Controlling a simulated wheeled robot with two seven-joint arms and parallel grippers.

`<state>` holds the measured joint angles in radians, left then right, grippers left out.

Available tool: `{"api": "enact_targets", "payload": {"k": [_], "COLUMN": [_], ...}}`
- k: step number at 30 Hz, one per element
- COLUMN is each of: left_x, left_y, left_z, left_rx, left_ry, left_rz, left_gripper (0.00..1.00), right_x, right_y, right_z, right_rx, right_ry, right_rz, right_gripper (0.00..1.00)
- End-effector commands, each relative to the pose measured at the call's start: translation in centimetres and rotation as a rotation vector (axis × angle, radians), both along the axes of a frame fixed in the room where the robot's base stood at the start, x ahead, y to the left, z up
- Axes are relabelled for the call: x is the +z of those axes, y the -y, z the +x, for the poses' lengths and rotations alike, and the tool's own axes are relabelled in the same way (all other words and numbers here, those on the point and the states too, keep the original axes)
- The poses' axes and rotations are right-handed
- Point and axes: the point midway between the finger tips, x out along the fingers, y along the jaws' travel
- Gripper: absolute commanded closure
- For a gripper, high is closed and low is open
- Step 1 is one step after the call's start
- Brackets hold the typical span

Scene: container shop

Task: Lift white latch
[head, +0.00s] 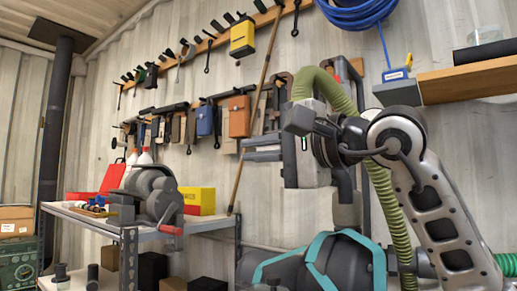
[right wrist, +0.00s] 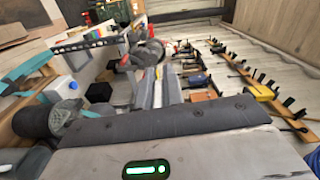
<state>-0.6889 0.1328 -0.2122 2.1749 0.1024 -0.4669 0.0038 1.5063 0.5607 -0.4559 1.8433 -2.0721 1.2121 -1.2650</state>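I cannot make out a white latch in either view. My right gripper (head: 264,148) is raised in front of the wall, its two grey fingers pointing left in the head view. A narrow gap shows between the fingers, and nothing is seen held there. In the right wrist view the fingers of the right gripper (right wrist: 159,90) point away from the camera toward the bench vise area. My left gripper is in neither view.
A metal shelf (head: 72,213) at the lower left carries a grey vise (head: 152,192) and a yellow box (head: 199,200). Hand tools hang on the corrugated wall. A wooden shelf (head: 468,79) juts out at the upper right. A grey object with teal bands (head: 320,262) is below my arm.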

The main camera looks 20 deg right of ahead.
Motion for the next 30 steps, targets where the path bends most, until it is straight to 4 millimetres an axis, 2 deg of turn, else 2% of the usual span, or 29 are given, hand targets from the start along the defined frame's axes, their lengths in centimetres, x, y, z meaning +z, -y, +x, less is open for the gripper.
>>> {"api": "enact_targets", "payload": {"k": [5, 12, 21, 22, 24, 30], "left_x": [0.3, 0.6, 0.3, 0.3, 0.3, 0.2], "left_y": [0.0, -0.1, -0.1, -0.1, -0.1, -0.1], "left_z": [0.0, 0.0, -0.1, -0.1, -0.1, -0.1], "left_rx": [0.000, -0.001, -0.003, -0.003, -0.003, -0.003], "left_ry": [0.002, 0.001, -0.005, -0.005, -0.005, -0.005], "left_rz": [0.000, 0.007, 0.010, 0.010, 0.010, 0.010], "left_gripper": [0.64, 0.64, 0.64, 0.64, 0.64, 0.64], "right_x": [0.4, 1.4, 1.5, 1.5, 1.5, 1.4], "right_y": [0.0, 0.0, 0.1, 0.1, 0.1, 0.1], "right_z": [0.0, 0.0, 0.0, 0.0, 0.0, 0.0], "right_rx": [-0.001, 0.000, -0.001, -0.001, -0.001, -0.001], "right_ry": [-0.027, -0.135, -0.143, -0.142, -0.142, -0.141], "right_rz": [0.033, 0.173, 0.184, 0.185, 0.184, 0.183], "right_gripper": [1.00, 1.00, 1.00, 0.82, 0.69, 0.69]}}
